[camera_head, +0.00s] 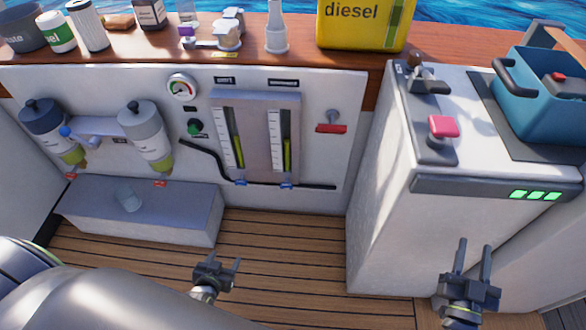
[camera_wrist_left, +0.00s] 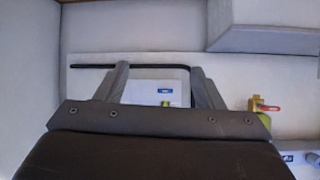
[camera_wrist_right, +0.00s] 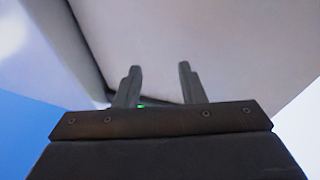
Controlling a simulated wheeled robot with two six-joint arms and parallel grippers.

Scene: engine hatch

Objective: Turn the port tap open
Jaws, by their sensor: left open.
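Two upright sight gauges with yellow-green fluid stand on a grey panel on the back wall. The left gauge (camera_head: 231,138) is under a label that seems to read port. A small blue tap (camera_head: 240,183) sits at its foot on a black pipe, and a similar blue tap (camera_head: 287,186) is at the right gauge's foot. My left gripper (camera_head: 221,257) is open and empty, below and in front of the taps. In the left wrist view a blue fitting (camera_wrist_left: 165,91) shows between its fingers; I cannot tell which tap it is. My right gripper (camera_head: 474,245) is open and empty before the white cabinet.
A grey step box (camera_head: 150,215) is left of the gauges. Two filters with clear bowls (camera_head: 147,135) hang above it. A red-handled valve (camera_head: 331,128) is right of the gauges. The white cabinet (camera_head: 385,235) stands at right. A yellow diesel can (camera_head: 360,30) is on the wooden shelf.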

